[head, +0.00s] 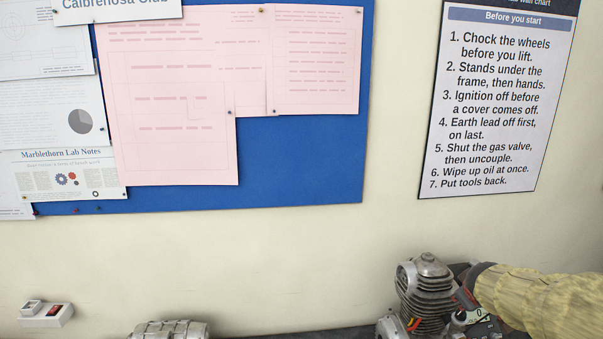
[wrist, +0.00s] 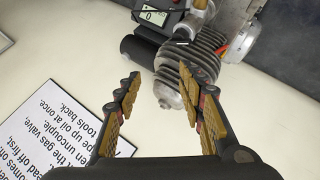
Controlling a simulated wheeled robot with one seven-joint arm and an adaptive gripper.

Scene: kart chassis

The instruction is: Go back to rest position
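My arm, in a pale yellow cover, comes in from the right edge of the head view. My gripper (wrist: 160,76) shows in the wrist view with its two yellow-padded fingers apart and nothing clearly held between them. A grey finned engine (head: 428,290) stands at the lower right of the head view, beside the end of my arm. The finned engine cylinder (wrist: 190,75) lies beyond my fingertips in the wrist view, and the right finger covers part of it. I cannot tell whether that finger touches it.
A meter with a digital display (wrist: 158,15) is near the engine. A second metal part (head: 170,329) shows at the bottom edge. A wall switch box (head: 46,314), a blue notice board (head: 300,160) and an instruction chart (head: 497,100) are on the wall. Open space lies before the wall.

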